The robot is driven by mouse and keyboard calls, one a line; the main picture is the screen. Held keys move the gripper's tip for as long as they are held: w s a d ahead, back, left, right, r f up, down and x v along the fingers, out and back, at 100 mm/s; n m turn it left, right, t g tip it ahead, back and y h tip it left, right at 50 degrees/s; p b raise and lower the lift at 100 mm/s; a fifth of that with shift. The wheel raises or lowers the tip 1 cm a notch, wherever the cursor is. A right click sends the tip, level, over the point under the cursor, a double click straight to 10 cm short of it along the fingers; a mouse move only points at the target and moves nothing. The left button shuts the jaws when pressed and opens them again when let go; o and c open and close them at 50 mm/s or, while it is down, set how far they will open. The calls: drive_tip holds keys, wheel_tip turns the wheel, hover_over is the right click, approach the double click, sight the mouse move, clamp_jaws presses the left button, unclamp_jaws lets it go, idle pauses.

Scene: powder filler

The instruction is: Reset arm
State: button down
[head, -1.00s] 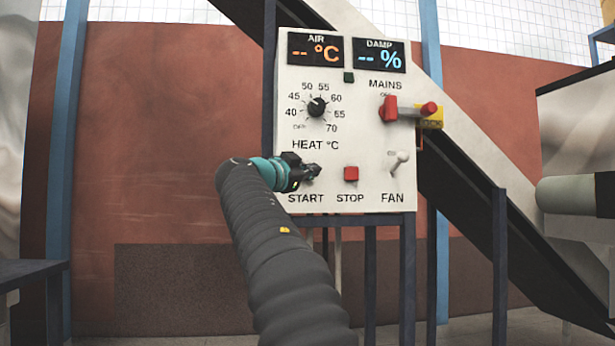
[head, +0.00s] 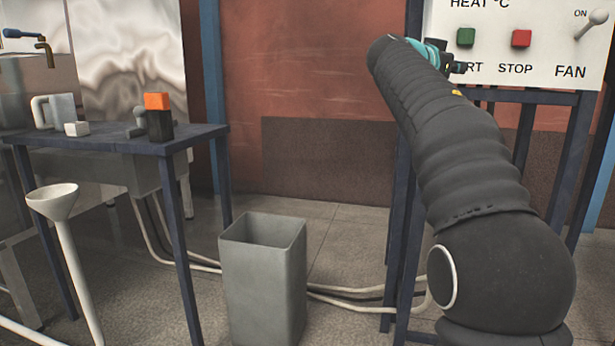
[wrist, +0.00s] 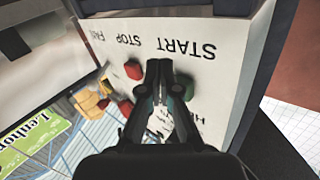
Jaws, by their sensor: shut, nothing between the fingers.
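The white control panel (head: 545,50) is at the upper right of the head view, cut off by the top edge. It carries a green START button (head: 465,37), a red STOP button (head: 521,38) and a grey FAN lever (head: 592,24). My gripper (head: 458,68) is just below the START button in that view and covers part of its label. The wrist view shows my gripper (wrist: 160,66) shut and empty in front of the panel (wrist: 205,70), which appears upside down there. The red STOP button (wrist: 133,69) shows beside the fingers, and the green button (wrist: 184,86) is partly hidden behind them.
A dark table (head: 105,140) at left holds a grey jug (head: 55,110), a small white block (head: 77,129) and an orange-topped block (head: 158,118). A grey open bin (head: 263,290) stands on the floor, with a white funnel (head: 53,200) farther left. Pale cables cross the floor.

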drive_tip(key=a+f+n+g+y, duration=0.1)
drive_tip(key=a+f+n+y, duration=0.15)
drive_tip(key=f, duration=0.45)
drive_tip(key=a+f+n+y, duration=0.15)
drive_tip(key=f+n, duration=0.25)
drive_tip(key=f, duration=0.4)
drive_tip(key=s+a+f+n+g+y+p, duration=0.1)
drive_tip(key=s+a+f+n+g+y, duration=0.25)
drive_tip(key=s+f, duration=0.55)
drive_tip(key=s+a+f+n+y+p, duration=0.1)
drive_tip(key=s+f, duration=0.4)
drive_tip(key=s, duration=0.5)
drive_tip(key=s+a+f+n+y+p, duration=0.1)
drive_tip(key=s+a+f+y, duration=0.3)
drive_tip(key=s, duration=0.6)
drive_tip(key=s+a+f+y+p, duration=0.1)
drive_tip(key=s+a+f+y, duration=0.1)
drive_tip(key=s+a+f, duration=0.2)
drive_tip(key=s+f, duration=0.3)
drive_tip(key=s, duration=0.3)
drive_tip(key=shift+s+a+f+n, duration=0.3)
drive_tip(key=shift+s+n, duration=0.05)
drive_tip(key=shift+n, duration=0.05)
drive_tip(key=shift+a, duration=0.1)
